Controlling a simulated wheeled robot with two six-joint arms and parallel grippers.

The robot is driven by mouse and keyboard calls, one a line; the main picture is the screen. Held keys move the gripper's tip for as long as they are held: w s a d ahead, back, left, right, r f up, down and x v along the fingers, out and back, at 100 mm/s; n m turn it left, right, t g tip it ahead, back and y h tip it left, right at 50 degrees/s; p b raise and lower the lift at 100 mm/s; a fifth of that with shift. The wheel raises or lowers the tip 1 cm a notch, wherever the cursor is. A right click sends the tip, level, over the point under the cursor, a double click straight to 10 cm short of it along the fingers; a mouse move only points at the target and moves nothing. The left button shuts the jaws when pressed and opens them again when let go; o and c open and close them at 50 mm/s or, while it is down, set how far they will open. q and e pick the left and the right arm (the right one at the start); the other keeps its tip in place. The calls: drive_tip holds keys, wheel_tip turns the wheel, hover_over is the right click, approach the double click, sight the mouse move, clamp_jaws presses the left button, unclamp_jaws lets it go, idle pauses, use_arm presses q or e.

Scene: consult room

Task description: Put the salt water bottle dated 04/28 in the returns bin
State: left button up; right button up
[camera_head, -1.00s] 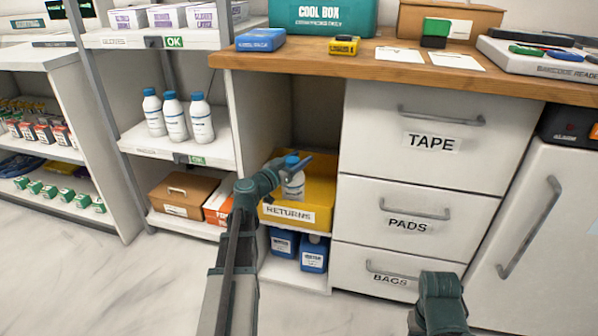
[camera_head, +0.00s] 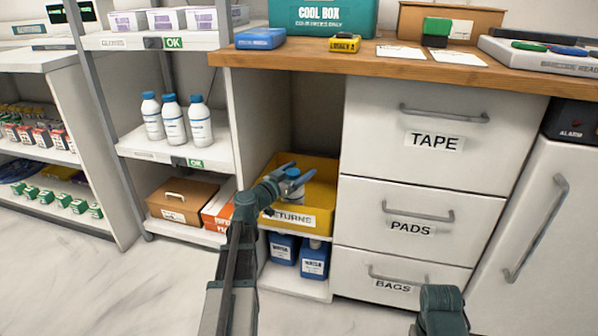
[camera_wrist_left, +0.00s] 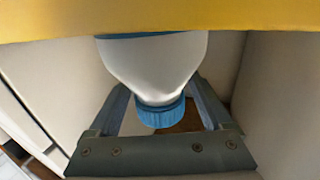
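A white bottle with a blue cap (camera_head: 295,186) stands inside the yellow returns bin (camera_head: 318,222), its lower part hidden by the bin's front. My left gripper (camera_head: 281,188) is at the bin, its fingers spread apart around the bottle's upper part. In the left wrist view the bottle (camera_wrist_left: 155,65) is between the open fingers (camera_wrist_left: 160,100), with gaps beside the cap, and the yellow bin wall (camera_wrist_left: 160,18) covers its far end. No date is readable. My right arm shows at the bottom right; its fingers are not in view.
Several similar white bottles (camera_head: 173,122) stand on the middle shelf at left. A brown case (camera_head: 181,200) and an orange box (camera_head: 219,208) sit left of the bin. Blue containers (camera_head: 314,260) are below it. Labelled drawers (camera_head: 402,230) close off its right side.

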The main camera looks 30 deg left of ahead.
use_arm(q)
drive_tip(key=shift+s+r, duration=0.15)
drive_tip(key=shift+s, duration=0.1)
drive_tip(key=s+a, duration=0.1)
drive_tip(key=s, duration=1)
drive_tip(key=shift+s+a, duration=0.15)
drive_tip(key=shift+a, duration=0.25)
